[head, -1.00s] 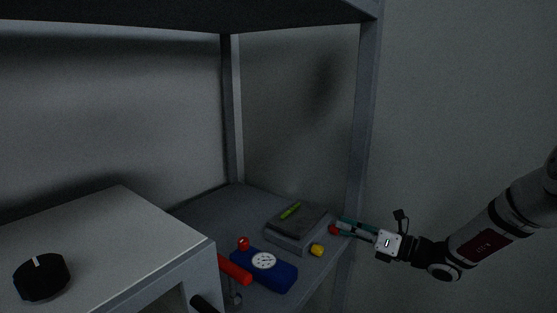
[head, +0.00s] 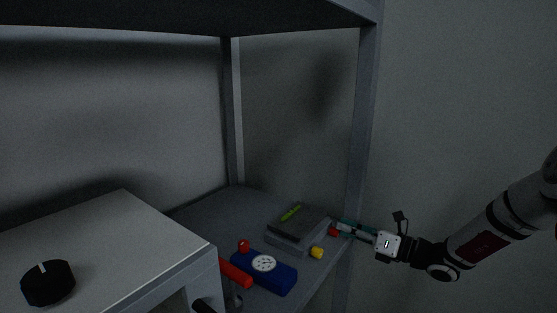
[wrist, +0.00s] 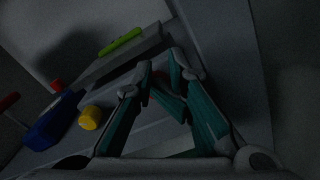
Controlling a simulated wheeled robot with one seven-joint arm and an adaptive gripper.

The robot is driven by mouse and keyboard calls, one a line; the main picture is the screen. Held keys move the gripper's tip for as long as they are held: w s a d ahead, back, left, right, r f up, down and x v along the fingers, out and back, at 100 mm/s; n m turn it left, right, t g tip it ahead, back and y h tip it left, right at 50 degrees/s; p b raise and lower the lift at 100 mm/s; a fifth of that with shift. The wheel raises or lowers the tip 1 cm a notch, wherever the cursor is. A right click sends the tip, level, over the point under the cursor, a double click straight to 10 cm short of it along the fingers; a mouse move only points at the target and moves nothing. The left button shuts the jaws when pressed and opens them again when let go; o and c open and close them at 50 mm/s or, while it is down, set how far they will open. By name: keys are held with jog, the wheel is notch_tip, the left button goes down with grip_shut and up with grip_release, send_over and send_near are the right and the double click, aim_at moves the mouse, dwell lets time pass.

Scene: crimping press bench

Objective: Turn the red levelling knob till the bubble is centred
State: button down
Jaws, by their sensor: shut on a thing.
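The red levelling knob (head: 333,231) is on the right side of a grey levelling block (head: 287,241) on the shelf. My gripper (head: 342,227) reaches in from the right and is shut on this knob. In the wrist view my gripper's teal fingers (wrist: 163,82) close together at the block's edge and mostly hide the knob. A yellow-green bubble vial (head: 291,212) lies on the block's dark top plate; it also shows in the wrist view (wrist: 120,42). The bubble itself is too small to make out.
A yellow knob (head: 317,252) is on the block's near side. A blue box with a white dial (head: 264,263), a small red knob (head: 244,246) and a red handle (head: 235,271) stand to the left. A grey housing with a black dial (head: 48,283) fills the front left. A shelf post (head: 363,120) rises close behind my gripper.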

jog(key=p+v, duration=0.2)
jog(key=v, duration=0.4)
dwell(0.3)
jog(key=s+a+r+n+g+h+p, duration=0.2)
jog(key=s+a+r+n+g, duration=0.4)
jog(key=s+n, duration=0.25)
jog(key=s+a+r+n+g+h+p, duration=0.2)
jog(key=s+a+r+n+g+p, duration=0.15)
jog(key=s+a+r+n, duration=0.5)
jog(key=s+d+r+n+t+h+p, duration=0.1)
jog(key=s+d+r+n+h, duration=0.2)
jog(key=s, duration=0.5)
jog(key=s+d+r+n+t+h+p, duration=0.1)
jog(key=s+d+r+n+h+p, duration=0.1)
jog(key=s+d+r+n+h, duration=0.2)
jog(key=s+d+r+n+t+h+p, duration=0.1)
jog(key=s+d+r+n+h+p, duration=0.1)
jog(key=s+n, duration=0.5)
jog(key=s+d+r+h, duration=0.1)
jog(key=s+r, duration=0.1)
jog(key=s, duration=0.4)
jog(key=shift+d+r+h, duration=0.2)
jog(key=shift+d+h, duration=0.1)
